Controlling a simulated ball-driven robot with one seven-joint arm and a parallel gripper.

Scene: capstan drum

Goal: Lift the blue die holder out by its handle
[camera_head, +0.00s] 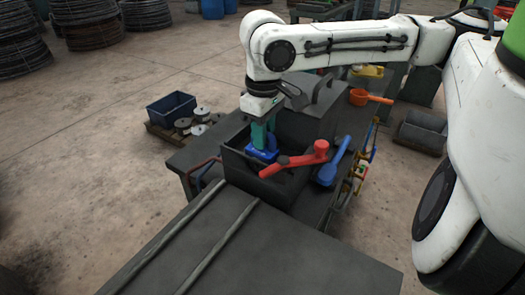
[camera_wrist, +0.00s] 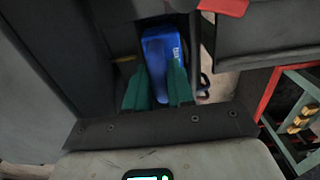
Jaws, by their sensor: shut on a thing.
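The blue die holder (camera_head: 264,152) shows inside the open dark box (camera_head: 247,174), near its left side in the head view. In the wrist view the blue die holder (camera_wrist: 160,52) lies between two teal fingers. My gripper (camera_head: 263,138) points down into the box and is shut on the blue part. The fingers of my gripper (camera_wrist: 158,92) sit on either side of it in the wrist view. The lower part of the holder is hidden by the box wall. I cannot tell whether it touches the box floor.
A red crank-like handle (camera_head: 302,160) lies across the box's right front edge. A blue long-handled tool (camera_head: 333,166) is just right of the box. An orange ladle (camera_head: 369,97) is farther back.

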